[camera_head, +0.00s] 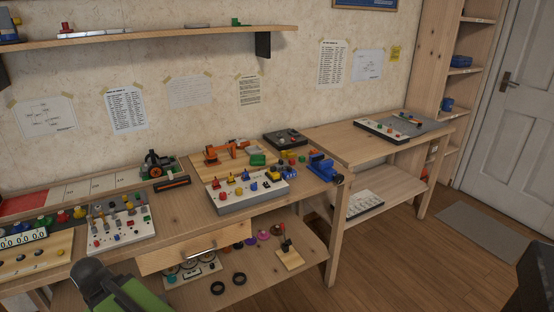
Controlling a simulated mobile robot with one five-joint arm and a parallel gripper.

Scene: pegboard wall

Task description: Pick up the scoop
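I cannot pick out a scoop with certainty among the many small items on the workbench (190,207). An orange jointed piece (222,151) stands on a wooden base at the back of the bench. A small green piece (258,160) is beside it, too small to make out. My gripper's fingers do not show in the head view.
A white board with coloured knobs (240,205) lies near the front edge. A blue vise (322,166) is at the bench's right end. A drawer (195,248) stands partly open below. A second table (350,145) is to the right. Wooden floor (420,270) is clear.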

